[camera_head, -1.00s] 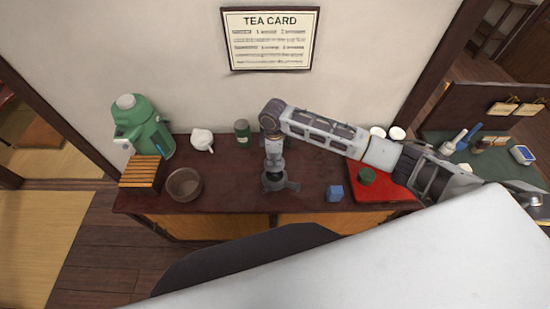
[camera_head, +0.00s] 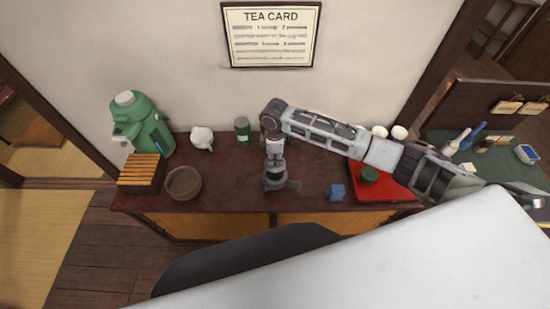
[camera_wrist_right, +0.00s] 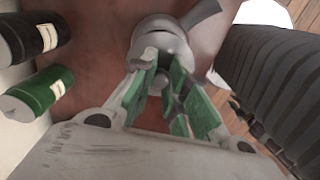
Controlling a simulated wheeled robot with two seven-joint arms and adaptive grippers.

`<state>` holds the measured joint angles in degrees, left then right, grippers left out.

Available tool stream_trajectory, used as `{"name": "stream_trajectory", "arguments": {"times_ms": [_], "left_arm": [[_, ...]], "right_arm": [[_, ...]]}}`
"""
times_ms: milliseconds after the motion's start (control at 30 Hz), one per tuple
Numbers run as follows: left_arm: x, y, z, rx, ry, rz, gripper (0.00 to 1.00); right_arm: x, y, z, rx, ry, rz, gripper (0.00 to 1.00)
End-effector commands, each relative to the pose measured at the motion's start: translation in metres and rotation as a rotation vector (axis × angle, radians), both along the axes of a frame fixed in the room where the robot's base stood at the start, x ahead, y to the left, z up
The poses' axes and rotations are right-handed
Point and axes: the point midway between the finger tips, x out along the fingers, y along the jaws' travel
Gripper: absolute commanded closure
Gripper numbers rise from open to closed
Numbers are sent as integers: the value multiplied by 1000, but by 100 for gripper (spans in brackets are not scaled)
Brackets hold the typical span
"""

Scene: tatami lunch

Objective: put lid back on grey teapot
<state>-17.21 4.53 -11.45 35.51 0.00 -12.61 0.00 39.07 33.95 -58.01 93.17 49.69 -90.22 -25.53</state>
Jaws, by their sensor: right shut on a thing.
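The grey teapot (camera_head: 293,184) stands on the dark counter, below my right gripper, with its handle pointing right. It also shows in the right wrist view (camera_wrist_right: 203,12) at the top. My right gripper (camera_head: 274,172) points straight down over the teapot and is shut on the lid. In the right wrist view, the round grey lid (camera_wrist_right: 165,28) lies just beyond the green-padded fingertips, over the teapot. My left gripper is not in view.
A green canister (camera_head: 242,130) and a white pot (camera_head: 202,138) stand behind. A brown bowl (camera_head: 183,184), slatted wooden box (camera_head: 139,171) and green flask (camera_head: 150,132) are left. A blue cube (camera_head: 337,192) and red tray (camera_head: 368,192) are right. The counter's front edge is close.

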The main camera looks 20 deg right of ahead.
Motion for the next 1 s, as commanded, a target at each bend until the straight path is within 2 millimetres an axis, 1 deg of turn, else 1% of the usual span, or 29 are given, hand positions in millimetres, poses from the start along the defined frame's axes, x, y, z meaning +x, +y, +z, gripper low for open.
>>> {"name": "stream_trajectory", "arguments": {"times_ms": [33,567,1000], "left_arm": [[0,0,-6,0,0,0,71],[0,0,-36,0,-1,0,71],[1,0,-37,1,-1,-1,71]], "right_arm": [[0,0,-5,0,0,0,100],[0,0,-29,0,-1,0,100],[0,1,-48,0,1,0,100]]}}
